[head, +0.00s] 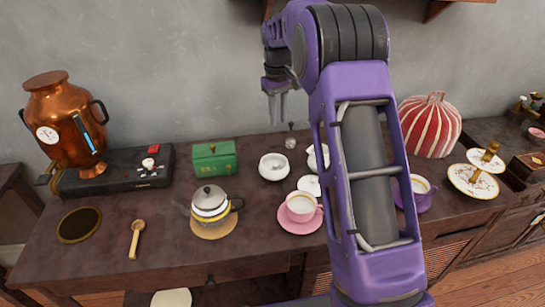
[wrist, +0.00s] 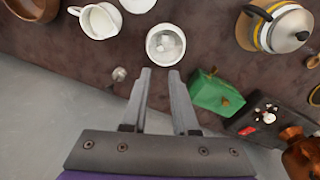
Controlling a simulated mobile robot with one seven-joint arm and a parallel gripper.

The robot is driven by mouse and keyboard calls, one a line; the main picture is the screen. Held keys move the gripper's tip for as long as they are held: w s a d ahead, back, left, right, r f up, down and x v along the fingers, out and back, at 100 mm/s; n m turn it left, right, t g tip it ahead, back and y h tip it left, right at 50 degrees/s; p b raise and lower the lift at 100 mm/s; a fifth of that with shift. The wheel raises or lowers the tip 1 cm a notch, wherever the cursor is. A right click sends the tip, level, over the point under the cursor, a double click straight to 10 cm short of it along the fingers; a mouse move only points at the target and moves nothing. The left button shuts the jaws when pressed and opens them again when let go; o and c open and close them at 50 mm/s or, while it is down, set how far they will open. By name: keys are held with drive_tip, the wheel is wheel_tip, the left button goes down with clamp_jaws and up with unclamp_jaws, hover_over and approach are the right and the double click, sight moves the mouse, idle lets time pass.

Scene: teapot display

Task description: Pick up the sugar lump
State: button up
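A white bowl (head: 273,157) stands on the dark table, and it shows just beyond my fingertips in the wrist view (wrist: 151,34). Small pale contents (wrist: 167,45) lie inside it; I cannot tell single sugar lumps apart. My gripper (head: 277,119) points down above the table near the wall, behind and above the bowl. In the wrist view my gripper (wrist: 161,73) has its two fingers apart with nothing between them.
A green box (head: 215,160) and a teapot (head: 210,203) stand left of the bowl. A small shaker (head: 290,142) stands close behind it. A white jug (wrist: 99,20) and a pink cup (head: 300,207) stand right. A copper urn (head: 68,120) is far left.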

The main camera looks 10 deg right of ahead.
drive_tip(key=b, duration=0.2)
hover_over(277, 166)
drive_tip(key=s, duration=0.2)
drive_tip(key=shift+g, duration=0.3)
wheel_tip(277, 166, down, 13)
drive_tip(key=shift+a+f, duration=0.15)
drive_tip(key=shift+a+f+b, duration=0.1)
drive_tip(key=shift+f+b, duration=0.35)
drive_tip(key=shift+f, duration=2.45)
drive_tip(key=shift+c, duration=0.3)
clamp_jaws()
